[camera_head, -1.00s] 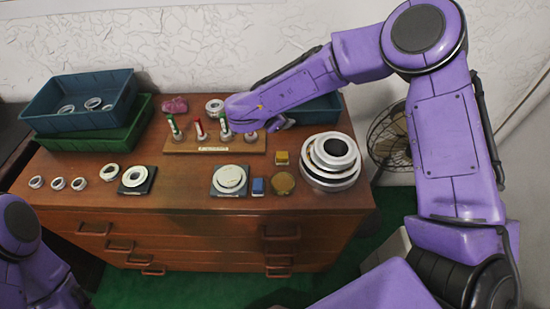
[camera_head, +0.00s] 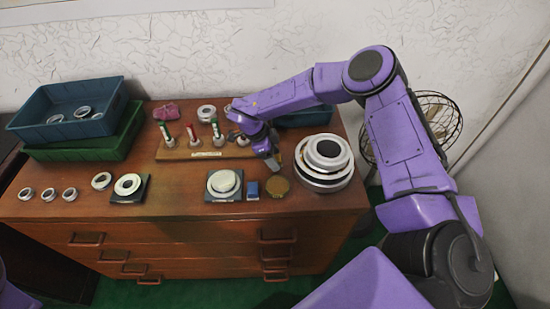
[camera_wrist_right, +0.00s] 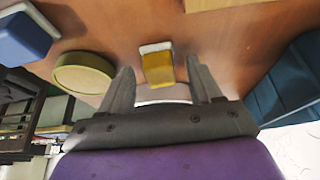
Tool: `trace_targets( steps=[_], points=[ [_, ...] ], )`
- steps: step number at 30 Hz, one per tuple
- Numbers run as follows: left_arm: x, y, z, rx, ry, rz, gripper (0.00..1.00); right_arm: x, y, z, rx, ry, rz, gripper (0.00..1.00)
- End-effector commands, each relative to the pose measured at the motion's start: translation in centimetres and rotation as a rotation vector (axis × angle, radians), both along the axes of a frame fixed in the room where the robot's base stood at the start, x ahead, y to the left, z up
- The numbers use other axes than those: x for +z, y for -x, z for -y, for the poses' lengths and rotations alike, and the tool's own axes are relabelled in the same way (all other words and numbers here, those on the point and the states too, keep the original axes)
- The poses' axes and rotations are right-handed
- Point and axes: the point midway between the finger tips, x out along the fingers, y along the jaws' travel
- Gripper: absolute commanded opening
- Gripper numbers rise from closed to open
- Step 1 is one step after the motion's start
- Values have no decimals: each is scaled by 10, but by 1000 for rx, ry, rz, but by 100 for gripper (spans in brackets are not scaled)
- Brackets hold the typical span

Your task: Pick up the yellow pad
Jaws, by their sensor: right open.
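The yellow pad (camera_wrist_right: 158,67) is a small block with a pale layer along one end, lying on the brown wooden top in the right wrist view. My right gripper (camera_wrist_right: 160,72) is open, with one finger on each side of the pad's line; I cannot tell how far above it they are. In the head view my right gripper (camera_head: 271,162) points down at the dresser top, and it hides the pad there. My left gripper is out of view.
A blue block (camera_head: 252,189) and a round tan disc (camera_head: 278,187) lie close in front of the gripper. Stacked metal rings (camera_head: 325,160) stand to its right. A wooden peg board (camera_head: 205,150) is behind left. A blue bin (camera_head: 304,117) is behind.

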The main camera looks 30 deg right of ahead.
Motion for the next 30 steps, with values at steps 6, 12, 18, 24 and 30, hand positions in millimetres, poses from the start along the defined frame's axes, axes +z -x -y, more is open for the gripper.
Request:
trace_targets(
  steps=[6,12,18,24,30],
  points=[
    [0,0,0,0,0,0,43,-4,1,1,-1,1,1,64],
    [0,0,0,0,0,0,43,-3,1,1,-1,1,1,8],
    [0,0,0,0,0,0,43,-3,1,1,-1,1,1,8],
    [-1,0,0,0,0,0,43,4,0,1,1,1,3,8],
    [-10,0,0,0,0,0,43,40,9,-6,2,-2,5,8]
  ],
)
